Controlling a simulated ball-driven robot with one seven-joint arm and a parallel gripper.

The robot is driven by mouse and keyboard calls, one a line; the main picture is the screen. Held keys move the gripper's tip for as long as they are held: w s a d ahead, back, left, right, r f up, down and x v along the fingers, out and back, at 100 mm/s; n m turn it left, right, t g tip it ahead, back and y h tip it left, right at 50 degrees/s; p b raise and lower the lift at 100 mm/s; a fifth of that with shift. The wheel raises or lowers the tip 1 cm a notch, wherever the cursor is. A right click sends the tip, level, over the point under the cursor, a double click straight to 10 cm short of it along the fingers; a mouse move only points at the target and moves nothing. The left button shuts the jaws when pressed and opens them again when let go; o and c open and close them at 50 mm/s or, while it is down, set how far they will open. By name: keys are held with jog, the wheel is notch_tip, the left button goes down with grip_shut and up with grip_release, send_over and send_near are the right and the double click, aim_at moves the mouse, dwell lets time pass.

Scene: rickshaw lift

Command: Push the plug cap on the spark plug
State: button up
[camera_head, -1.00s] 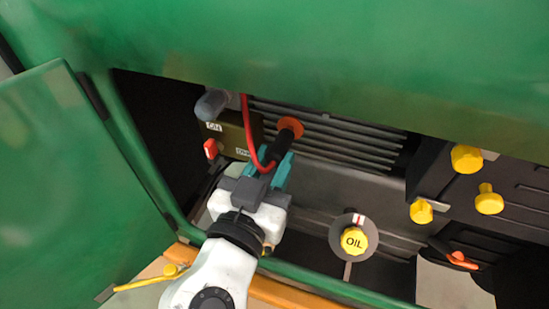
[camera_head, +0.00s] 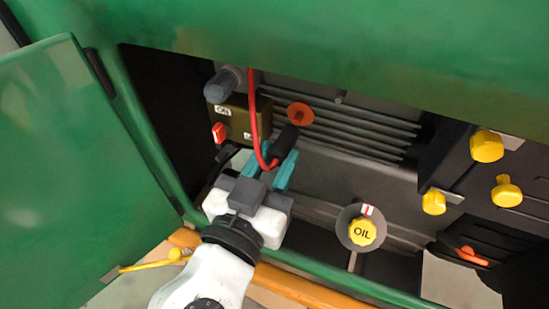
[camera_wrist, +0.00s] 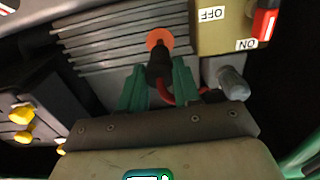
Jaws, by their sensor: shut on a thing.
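The black plug cap (camera_head: 285,142) with its red cable (camera_head: 255,125) is between the teal fingers of my gripper (camera_head: 281,169). In the wrist view the cap (camera_wrist: 158,68) stands between the two fingertips (camera_wrist: 158,88), and my gripper is shut on it. An orange disc (camera_head: 300,113) lies on the finned engine block just beyond the cap's far end. In the head view a small gap shows between cap and disc. In the wrist view the cap's end overlaps the disc (camera_wrist: 160,39). No spark plug tip can be made out; the cap may hide it.
A box (camera_head: 236,120) with a red switch (camera_head: 219,133) and a grey cylinder (camera_head: 222,85) are left of the cap. The yellow oil cap (camera_head: 362,231) is lower right, with yellow knobs (camera_head: 486,146) farther right. Green body panels and an open green door (camera_head: 65,170) frame the opening.

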jog(key=s+d+r+p, duration=0.4)
jog(key=s+r, duration=0.2)
jog(key=r, duration=0.2)
dwell(1.4)
jog(key=shift+b+x, duration=0.4)
jog(key=shift+x, duration=2.55)
dwell(1.0)
jog(key=shift+w+d+b, duration=0.2)
jog(key=shift+w+b, duration=0.05)
jog(key=shift+b, duration=0.15)
dwell(1.4)
